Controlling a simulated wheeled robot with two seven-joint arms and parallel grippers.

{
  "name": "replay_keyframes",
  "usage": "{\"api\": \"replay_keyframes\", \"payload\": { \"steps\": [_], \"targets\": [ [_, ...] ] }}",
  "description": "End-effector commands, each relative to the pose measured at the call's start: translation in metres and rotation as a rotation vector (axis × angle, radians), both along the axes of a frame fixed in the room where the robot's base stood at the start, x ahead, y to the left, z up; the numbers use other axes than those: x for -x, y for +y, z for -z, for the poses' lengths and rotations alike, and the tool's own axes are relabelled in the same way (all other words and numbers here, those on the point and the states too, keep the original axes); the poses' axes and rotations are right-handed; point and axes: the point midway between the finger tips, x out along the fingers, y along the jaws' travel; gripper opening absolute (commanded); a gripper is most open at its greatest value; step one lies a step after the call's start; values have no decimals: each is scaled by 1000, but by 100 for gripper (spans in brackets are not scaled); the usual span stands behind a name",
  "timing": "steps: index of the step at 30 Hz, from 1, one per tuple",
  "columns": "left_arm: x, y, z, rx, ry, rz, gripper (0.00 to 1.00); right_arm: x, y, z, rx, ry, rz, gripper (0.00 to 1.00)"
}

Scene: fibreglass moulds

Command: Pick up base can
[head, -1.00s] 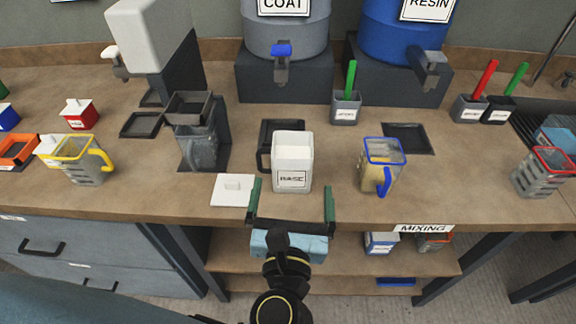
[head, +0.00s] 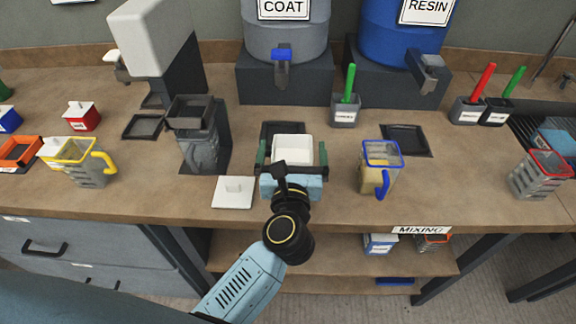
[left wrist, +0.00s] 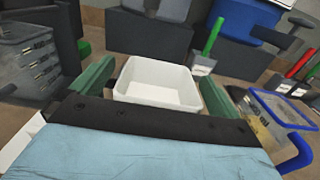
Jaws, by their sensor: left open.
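The base can is a white, square, open-topped can (head: 292,150) standing upright on the bench in the middle of the head view. Its label is now hidden behind my gripper. In the left wrist view the can (left wrist: 158,84) shows its open top, empty as far as I can see. My left gripper (head: 292,155) is open, with one green finger on each side of the can. In the left wrist view a gap shows beside the can at the fingers, so I cannot tell that either touches it. My right gripper is not in view.
A square white lid (head: 233,192) lies just left of the can. A blue-rimmed measuring cup (head: 380,168) stands close on the right, and a dark dispenser (head: 200,135) on the left. A dark tray (head: 405,140) lies behind the cup. The bench's front edge is near.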

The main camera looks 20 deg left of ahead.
Motion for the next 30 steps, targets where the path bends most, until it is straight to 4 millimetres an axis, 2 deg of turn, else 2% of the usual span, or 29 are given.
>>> {"api": "replay_keyframes", "payload": {
  "steps": [3,10,11,30],
  "targets": [
    [-9,3,-1,1,0,0,100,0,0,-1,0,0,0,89],
    [-10,3,0,1,1,0,100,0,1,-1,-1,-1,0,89],
    [-10,3,0,1,1,0,97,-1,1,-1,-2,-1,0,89],
    [-10,3,0,1,1,0,14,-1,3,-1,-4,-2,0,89]
  ]
}}
